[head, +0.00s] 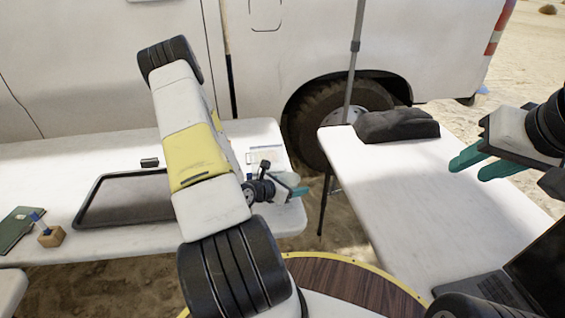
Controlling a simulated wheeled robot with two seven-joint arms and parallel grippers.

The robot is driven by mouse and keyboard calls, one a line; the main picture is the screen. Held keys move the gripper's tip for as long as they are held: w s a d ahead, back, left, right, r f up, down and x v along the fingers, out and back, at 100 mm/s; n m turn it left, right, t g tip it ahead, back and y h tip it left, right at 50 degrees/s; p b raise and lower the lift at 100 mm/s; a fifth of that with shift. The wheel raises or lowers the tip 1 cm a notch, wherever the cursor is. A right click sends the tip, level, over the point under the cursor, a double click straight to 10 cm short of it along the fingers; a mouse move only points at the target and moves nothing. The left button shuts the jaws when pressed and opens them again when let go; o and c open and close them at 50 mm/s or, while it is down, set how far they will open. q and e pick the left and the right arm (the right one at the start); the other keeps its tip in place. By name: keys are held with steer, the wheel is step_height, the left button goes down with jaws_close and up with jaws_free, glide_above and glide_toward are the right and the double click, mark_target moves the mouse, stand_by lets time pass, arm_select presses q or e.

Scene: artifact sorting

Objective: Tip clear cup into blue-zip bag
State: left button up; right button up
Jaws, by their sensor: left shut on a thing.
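My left gripper (292,188) is over the right end of the left table. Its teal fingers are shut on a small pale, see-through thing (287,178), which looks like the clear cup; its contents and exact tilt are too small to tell. A flat, pale rectangle (262,157) with a faint blue line lies just behind the gripper and may be the blue-zip bag. My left arm and wrist hide part of the tabletop around it. My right gripper (474,163) is over the right table, its teal fingers apart and nothing between them.
The left table (90,165) holds a dark tray (125,200), a small black item (149,162), a wooden block (51,236) with a blue-topped item, and a green book (17,228). The right table (390,190) has a dark bundle (398,126) and a laptop (535,270); its middle is clear.

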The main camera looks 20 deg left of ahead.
mark_target(285, 178)
arm_select(q)
steer(key=shift+w+a+r+n+g+h, duration=0.15)
steer(key=shift+a+r+n+h, duration=0.1)
steer(key=shift+a+r+n, duration=0.25)
steer(key=shift+w+a+r+n+g+h, duration=0.15)
steer(key=shift+r+n+h, duration=0.15)
steer(key=shift+r, duration=0.35)
steer(key=shift+w+a+f+n+h, duration=0.25)
steer(key=shift+a+f+n+h, duration=0.1)
steer(key=shift+a+n, duration=0.15)
steer(key=shift+w+a+r+n+g+h, duration=0.2)
steer(key=shift+w+a+r+n+h, duration=0.1)
steer(key=shift+a+r+n+h, duration=0.2)
steer(key=shift+w+a+r+n+g+h, duration=0.25)
steer(key=shift+a+r+n+h, duration=0.1)
steer(key=shift+a+n+h, duration=0.2)
steer(key=shift+f+n, duration=0.25)
steer(key=shift+n, duration=0.1)
steer(key=shift+f+n+h, duration=0.1)
steer(key=shift+n+h, duration=0.15)
steer(key=shift+n, duration=0.05)
steer(key=shift+a+r+n+h+b, duration=0.1)
steer(key=shift+r+n+h+b, duration=0.6)
steer(key=shift+r+n+h, duration=0.3)
steer(key=shift+w+a+f+n+h+b, duration=0.1)
steer(key=shift+f+n+h+b, duration=0.2)
steer(key=shift+f+n+b, duration=0.3)
stand_by(0.7)
